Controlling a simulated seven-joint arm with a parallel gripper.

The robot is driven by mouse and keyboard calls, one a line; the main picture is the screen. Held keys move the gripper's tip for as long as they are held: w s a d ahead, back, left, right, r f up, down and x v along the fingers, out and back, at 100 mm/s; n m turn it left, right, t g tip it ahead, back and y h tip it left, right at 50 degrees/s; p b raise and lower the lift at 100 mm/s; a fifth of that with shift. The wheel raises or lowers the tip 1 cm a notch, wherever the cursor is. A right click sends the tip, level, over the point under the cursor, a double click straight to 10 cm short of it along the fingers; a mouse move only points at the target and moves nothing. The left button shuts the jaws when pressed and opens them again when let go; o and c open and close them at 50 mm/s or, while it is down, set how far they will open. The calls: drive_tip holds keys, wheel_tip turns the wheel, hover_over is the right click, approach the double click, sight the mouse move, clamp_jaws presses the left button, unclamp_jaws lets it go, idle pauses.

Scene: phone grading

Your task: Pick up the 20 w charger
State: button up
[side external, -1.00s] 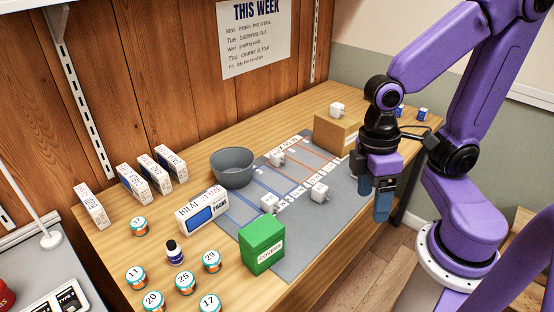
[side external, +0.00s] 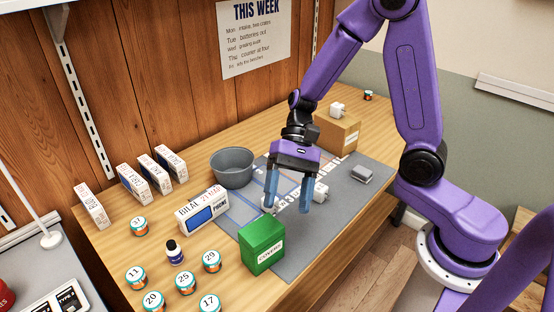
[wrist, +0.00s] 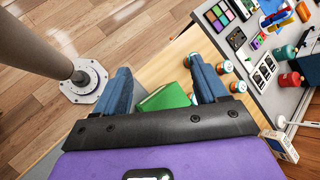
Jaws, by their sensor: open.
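Small white chargers stand on the grey mat (side external: 340,205) in the side view. One charger (side external: 320,191) is just right of my gripper's right finger, and another (side external: 267,204) is partly hidden by the left finger. A third white charger (side external: 337,109) sits on a cardboard box. I cannot read which one is 20 W. My gripper (side external: 288,209) points down over the mat with its blue fingers wide apart and empty. In the wrist view my gripper (wrist: 160,64) is open too, and no charger shows between the fingers.
A green box (side external: 262,245) stands on the mat's near edge, close to my gripper; it also shows in the wrist view (wrist: 165,97). A grey bowl (side external: 232,168), the cardboard box (side external: 337,132), a phone box (side external: 201,211) and a small grey block (side external: 361,175) surround the work area.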

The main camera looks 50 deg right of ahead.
drive_tip(key=w+d+f+m+t+y, duration=0.25)
drive_tip(key=w+d+m+t, duration=0.3)
drive_tip(key=w+m, duration=0.35)
drive_tip(key=w+d+f+m+t+y, duration=0.1)
drive_tip(key=w+d+f+m+t, duration=0.25)
drive_tip(key=w+m+t, duration=0.4)
drive_tip(key=s+d+f+m+t+h, duration=0.1)
drive_tip(key=d+f+m+h, duration=0.2)
drive_tip(key=d, duration=0.3)
drive_tip(key=s+d+f+m+t+h, duration=0.2)
drive_tip(key=d+f+m+h, duration=0.1)
drive_tip(key=d+m, duration=0.3)
drive_tip(key=s+d+f+m+t+h, duration=0.1)
drive_tip(key=d+f+m+t+h, duration=0.1)
drive_tip(key=d+m+h, duration=0.3)
drive_tip(key=shift+s+d+f+m+h, duration=0.1)
drive_tip(key=shift+d+f, duration=0.1)
drive_tip(key=shift+d, duration=0.4)
drive_tip(key=shift+s+d+f+m+h, duration=0.1)
drive_tip(key=shift+d+f+h, duration=0.1)
drive_tip(key=shift+d, duration=0.35)
drive_tip(key=shift+s+d+f+m+h, duration=0.1)
drive_tip(key=shift+d+f, duration=0.1)
drive_tip(key=shift+d, duration=0.4)
drive_tip(key=x, duration=1.7)
drive_tip(key=shift+w, duration=0.15)
drive_tip(key=shift+r, duration=0.1)
drive_tip(key=c, duration=1.2)
